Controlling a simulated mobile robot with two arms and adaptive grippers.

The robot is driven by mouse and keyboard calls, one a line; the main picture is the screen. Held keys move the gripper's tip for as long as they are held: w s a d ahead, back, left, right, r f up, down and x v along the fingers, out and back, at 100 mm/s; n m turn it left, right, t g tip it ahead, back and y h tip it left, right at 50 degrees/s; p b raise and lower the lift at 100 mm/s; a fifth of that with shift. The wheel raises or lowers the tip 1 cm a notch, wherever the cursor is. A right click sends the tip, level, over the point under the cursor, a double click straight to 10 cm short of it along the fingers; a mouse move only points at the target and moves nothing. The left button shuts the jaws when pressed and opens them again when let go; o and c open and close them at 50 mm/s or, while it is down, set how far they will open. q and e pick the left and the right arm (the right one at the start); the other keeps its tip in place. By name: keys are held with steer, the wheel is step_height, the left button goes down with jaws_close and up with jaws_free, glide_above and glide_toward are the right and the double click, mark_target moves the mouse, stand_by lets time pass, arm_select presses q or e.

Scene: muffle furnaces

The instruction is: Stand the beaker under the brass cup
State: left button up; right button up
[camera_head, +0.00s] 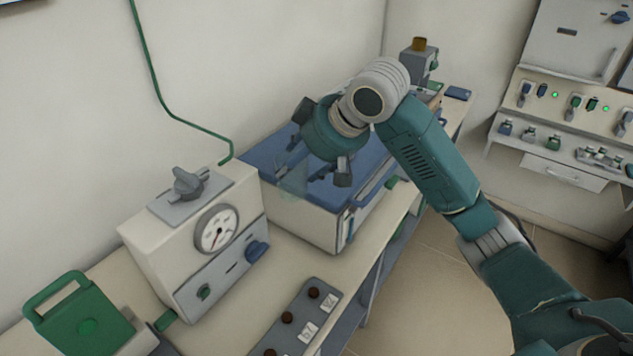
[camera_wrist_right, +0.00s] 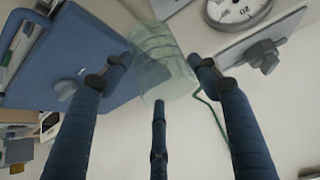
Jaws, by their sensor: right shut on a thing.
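The beaker (camera_head: 293,183) is clear and faintly green, hard to make out against the blue lid in the head view. In the right wrist view the beaker (camera_wrist_right: 162,62) sits between the fingers, with faint rings on its wall. My right gripper (camera_head: 314,163) is shut on it and holds it above the blue-lidded box; its fingers also show in the right wrist view (camera_wrist_right: 160,80). A small brass cup (camera_head: 419,44) tops a grey device (camera_head: 418,66) at the far end of the bench, beyond my right arm. My left gripper is not in view.
The blue-lidded box (camera_head: 262,162) stands on the bench below the gripper. Nearer are a cream unit with a gauge (camera_head: 217,229), a green-handled case (camera_head: 83,321) and a grey knob panel (camera_head: 296,318). A dark blue flat item (camera_head: 458,93) lies near the grey device.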

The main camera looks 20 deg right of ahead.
mark_target(287, 153)
steer(key=shift+w+a+r+m+h, duration=0.15)
steer(key=shift+w+r+m, duration=0.1)
steer(key=shift+w+r, duration=0.35)
steer(key=shift+w+a+r+m+h, duration=0.15)
steer(key=shift+w+r+m, duration=0.1)
steer(key=shift+w+r, duration=0.3)
steer(key=shift+w+f, duration=0.15)
steer(key=shift+w, duration=0.1)
step_height(287, 153, down, 27)
steer(key=p, duration=0.4)
steer(key=shift+d, duration=0.1)
steer(key=shift+f, duration=0.25)
steer(key=shift+f, duration=0.15)
steer(key=o, duration=1)
